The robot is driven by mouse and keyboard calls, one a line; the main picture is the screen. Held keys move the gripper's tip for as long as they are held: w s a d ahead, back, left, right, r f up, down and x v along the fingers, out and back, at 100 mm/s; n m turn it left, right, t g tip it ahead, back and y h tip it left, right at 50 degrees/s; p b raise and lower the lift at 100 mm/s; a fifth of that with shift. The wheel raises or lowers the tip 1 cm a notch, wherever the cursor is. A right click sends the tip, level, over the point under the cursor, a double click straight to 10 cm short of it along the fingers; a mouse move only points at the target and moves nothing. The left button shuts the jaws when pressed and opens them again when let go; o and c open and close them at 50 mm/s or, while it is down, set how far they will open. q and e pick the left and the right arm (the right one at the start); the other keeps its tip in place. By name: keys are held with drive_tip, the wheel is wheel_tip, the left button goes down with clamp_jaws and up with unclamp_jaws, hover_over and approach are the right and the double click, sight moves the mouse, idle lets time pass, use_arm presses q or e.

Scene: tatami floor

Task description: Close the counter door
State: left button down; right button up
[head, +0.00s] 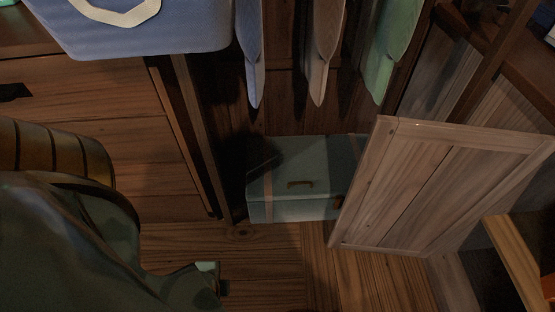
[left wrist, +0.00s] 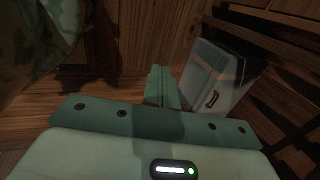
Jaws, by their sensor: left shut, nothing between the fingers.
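The counter door (head: 430,190) is a framed, light-brown wooden panel. It stands open at the right of the head view, swung out from the compartment beside it. My left gripper (left wrist: 165,88) is shut and empty in the left wrist view, low over the floorboards. In the head view, part of my left arm and a green tip (head: 207,268) show at the lower left. A wide gap lies between this tip and the door, with no contact. My right gripper is in neither view.
A grey-green case (head: 295,190) with a handle sits inside the open compartment, and also shows in the left wrist view (left wrist: 208,75). Several cloths (head: 322,50) hang above it. A blue bin (head: 140,35) is at top left. Bare floor (head: 285,265) lies in front.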

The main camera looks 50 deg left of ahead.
use_arm(q)
drive_tip(key=w+d+r+n+t+h, duration=0.1)
drive_tip(key=w+d+n+t+h, duration=0.3)
drive_tip(key=w+d, duration=0.5)
drive_tip(key=w+d+r+n+t+h, duration=0.25)
drive_tip(key=w+d+n+h, duration=0.2)
drive_tip(key=w, duration=0.75)
drive_tip(key=w+a+r+n+t+h+b, duration=0.1)
drive_tip(key=w+a+r+n+t+h, duration=0.2)
drive_tip(key=w+a+n, duration=0.45)
drive_tip(key=w+a+r+n+t+h, duration=0.1)
drive_tip(key=w+a+r+n+t, duration=0.3)
drive_tip(key=w+a, duration=0.6)
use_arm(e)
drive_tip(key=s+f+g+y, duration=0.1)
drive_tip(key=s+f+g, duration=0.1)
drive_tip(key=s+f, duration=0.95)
use_arm(q)
drive_tip(key=w+d+b, duration=0.3)
drive_tip(key=w+d, duration=0.1)
drive_tip(key=d, duration=0.2)
drive_tip(key=shift+d+r, duration=0.2)
drive_tip(key=shift+d, duration=0.1)
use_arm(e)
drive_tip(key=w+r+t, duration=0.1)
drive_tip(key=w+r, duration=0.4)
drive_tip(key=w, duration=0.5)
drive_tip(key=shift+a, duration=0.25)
